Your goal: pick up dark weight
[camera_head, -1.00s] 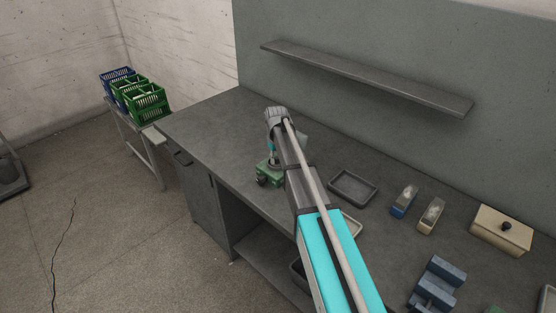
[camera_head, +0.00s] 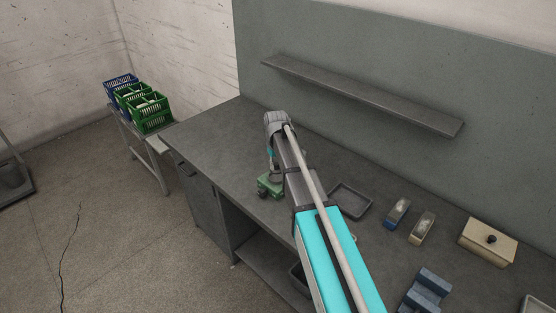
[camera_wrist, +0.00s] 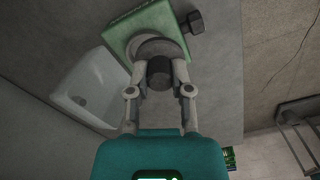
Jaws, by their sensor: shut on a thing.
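The dark weight (camera_wrist: 159,71) is a short dark cylinder between my fingertips in the wrist view. My gripper (camera_wrist: 160,80) is shut on it, with one finger on each side. Just beyond it is a round grey pan on a green scale-like base (camera_wrist: 150,20) with a black knob. I cannot tell whether the weight still touches the pan. In the head view the green base (camera_head: 268,188) stands on the bench under my arm's end. The weight is hidden there by my arm.
A pale, rounded container (camera_wrist: 88,92) lies left of my gripper in the wrist view. In the head view a dark tray (camera_head: 350,201), small blocks (camera_head: 397,213) and a cream box (camera_head: 488,241) stand right on the bench. A shelf (camera_head: 360,92) hangs above. The bench's left end is clear.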

